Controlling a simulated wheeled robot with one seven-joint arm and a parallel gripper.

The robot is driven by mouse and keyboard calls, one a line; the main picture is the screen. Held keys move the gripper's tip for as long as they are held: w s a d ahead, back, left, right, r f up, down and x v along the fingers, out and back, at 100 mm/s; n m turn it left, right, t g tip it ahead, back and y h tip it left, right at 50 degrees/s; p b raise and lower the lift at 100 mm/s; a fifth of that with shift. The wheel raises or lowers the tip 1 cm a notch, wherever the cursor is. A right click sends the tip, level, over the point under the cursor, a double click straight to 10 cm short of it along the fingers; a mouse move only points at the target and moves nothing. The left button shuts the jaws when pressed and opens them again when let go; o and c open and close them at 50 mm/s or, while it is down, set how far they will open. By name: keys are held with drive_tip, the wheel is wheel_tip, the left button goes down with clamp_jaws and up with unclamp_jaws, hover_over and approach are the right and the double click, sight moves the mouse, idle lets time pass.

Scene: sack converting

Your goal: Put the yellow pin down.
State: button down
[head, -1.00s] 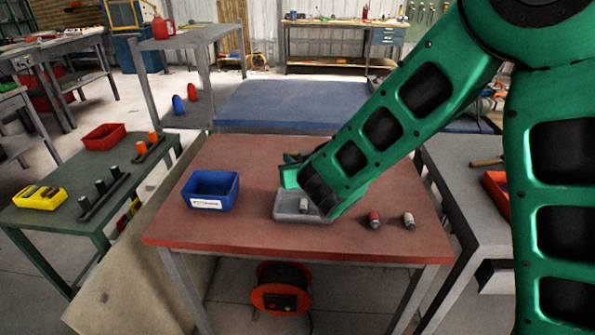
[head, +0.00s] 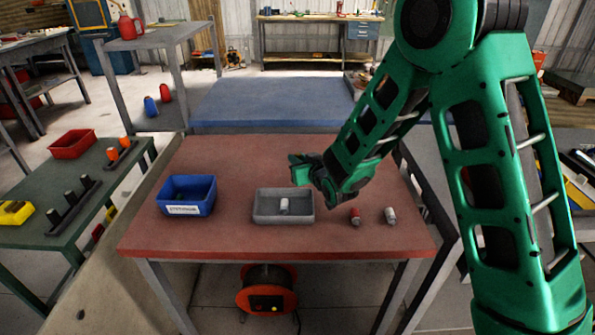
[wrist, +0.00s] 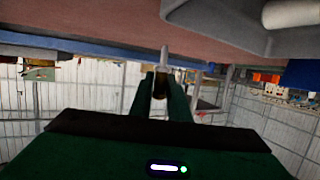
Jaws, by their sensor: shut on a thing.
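My gripper (head: 298,168) is above the red table, just behind and right of the grey tray (head: 261,218) in the head view. In the wrist view its two fingers (wrist: 162,88) are shut on a slim pin (wrist: 163,57) with a pale grey end and a dark, brownish-yellow body. The pin looks shaded there, so its yellow is hard to confirm. In the head view the held pin cannot be made out. The pin's pale end reaches toward the tabletop in the wrist view; I cannot tell whether it touches.
A red-and-grey piece (head: 355,216) and a pale piece (head: 390,215) are on the right. The table's back left is clear.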

drive_tip(key=shift+f, duration=2)
drive_tip(key=c, duration=1.7)
unclamp_jaws()
drive_tip(key=shift+o, duration=0.2)
drive_tip(key=v, duration=1.2)
